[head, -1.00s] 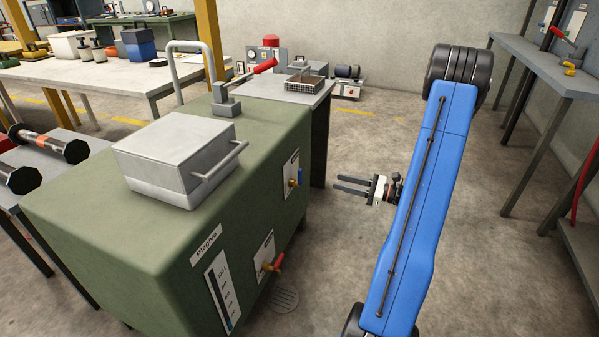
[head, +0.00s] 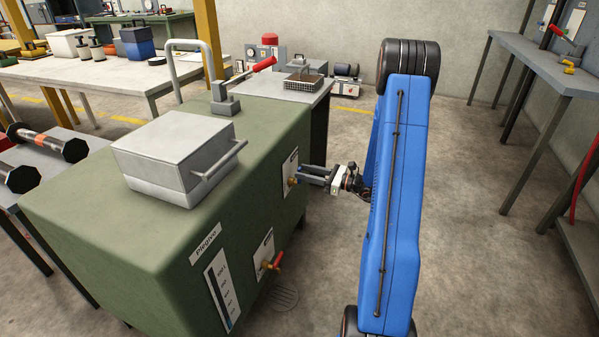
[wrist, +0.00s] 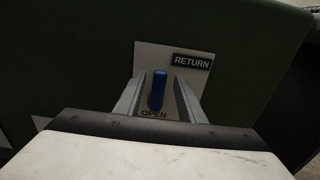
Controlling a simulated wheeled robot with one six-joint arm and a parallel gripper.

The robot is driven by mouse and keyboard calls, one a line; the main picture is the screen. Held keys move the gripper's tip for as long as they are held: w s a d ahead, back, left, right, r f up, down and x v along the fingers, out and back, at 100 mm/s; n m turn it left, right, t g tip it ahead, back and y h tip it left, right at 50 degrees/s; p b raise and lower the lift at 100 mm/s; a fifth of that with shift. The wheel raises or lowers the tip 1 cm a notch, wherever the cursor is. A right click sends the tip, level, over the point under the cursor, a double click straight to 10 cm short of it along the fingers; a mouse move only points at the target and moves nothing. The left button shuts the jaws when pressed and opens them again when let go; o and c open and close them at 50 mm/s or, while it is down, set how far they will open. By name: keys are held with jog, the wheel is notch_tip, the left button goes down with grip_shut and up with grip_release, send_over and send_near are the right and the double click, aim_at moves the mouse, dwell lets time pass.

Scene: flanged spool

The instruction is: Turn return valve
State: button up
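The return valve has a blue handle (wrist: 158,90) on a pale plate marked RETURN (wrist: 192,62) and OPEN, on the side of the green tank (head: 250,185). In the wrist view the handle stands upright between my two gripper fingers (wrist: 157,95), with a gap on each side. In the head view my gripper (head: 302,174) points left at the return plate (head: 290,165), its fingertips by the valve. The fingers cover the blue handle there, and a brass part shows at the valve. My gripper is open and holds nothing.
A second valve with a red handle (head: 277,261) sits lower on the same tank side. A grey box with a handle (head: 175,155) stands on the tank top. A floor drain (head: 283,296) lies below. The floor to the right is clear.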

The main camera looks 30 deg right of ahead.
jog(key=shift+x, duration=1.3)
grip_shut()
